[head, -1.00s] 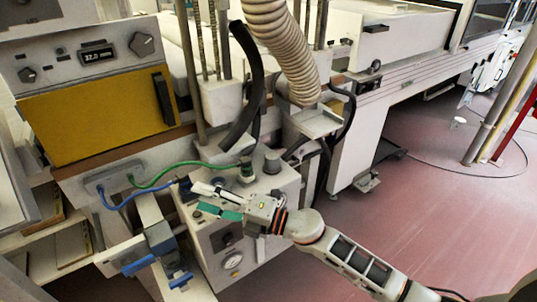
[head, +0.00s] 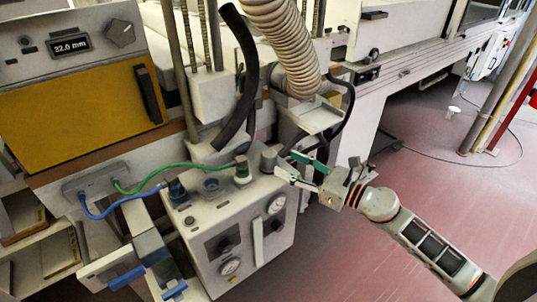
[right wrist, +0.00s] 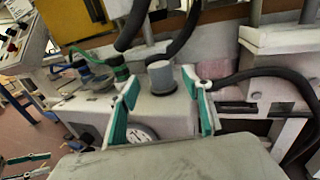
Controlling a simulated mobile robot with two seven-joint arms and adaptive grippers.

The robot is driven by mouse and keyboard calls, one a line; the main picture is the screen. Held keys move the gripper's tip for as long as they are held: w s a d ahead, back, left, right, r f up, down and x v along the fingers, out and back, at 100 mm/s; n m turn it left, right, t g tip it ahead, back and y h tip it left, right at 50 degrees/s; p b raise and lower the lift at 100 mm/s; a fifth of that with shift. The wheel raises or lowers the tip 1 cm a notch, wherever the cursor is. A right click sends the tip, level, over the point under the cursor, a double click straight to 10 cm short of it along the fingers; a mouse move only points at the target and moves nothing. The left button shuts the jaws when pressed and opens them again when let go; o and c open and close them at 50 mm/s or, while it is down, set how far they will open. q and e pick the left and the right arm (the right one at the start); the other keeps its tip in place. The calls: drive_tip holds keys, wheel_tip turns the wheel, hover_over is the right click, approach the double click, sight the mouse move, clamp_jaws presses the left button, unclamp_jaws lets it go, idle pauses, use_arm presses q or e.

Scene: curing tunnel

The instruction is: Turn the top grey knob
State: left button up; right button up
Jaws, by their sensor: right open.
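The top grey knob (head: 268,158) is a short upright cylinder on the top of the light grey control box (head: 255,200), near its back right corner. My right gripper (head: 287,165) is open and empty to the right of the knob, its fingers pointing left at it. In the right wrist view the knob (right wrist: 160,77) shows between the two teal fingers of my right gripper (right wrist: 161,82), just beyond their tips. I see no clear contact. A teal-padded part at that view's lower left edge (right wrist: 25,158) looks like my left gripper, cut off by the frame.
A green connector (head: 243,172) with a green cable stands left of the knob. A blue connector (head: 177,190) and a round dial (head: 211,185) are farther left. A ribbed hose (head: 283,45) and a black hose (head: 240,80) hang behind. Floor is open at right.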

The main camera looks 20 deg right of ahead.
sight(276, 158)
drive_tip(key=p+x, duration=0.1)
drive_tip(key=x, duration=0.6)
drive_tip(key=shift+w+a, duration=0.2)
drive_tip(key=shift+a, duration=0.1)
drive_tip(key=c, duration=1.1)
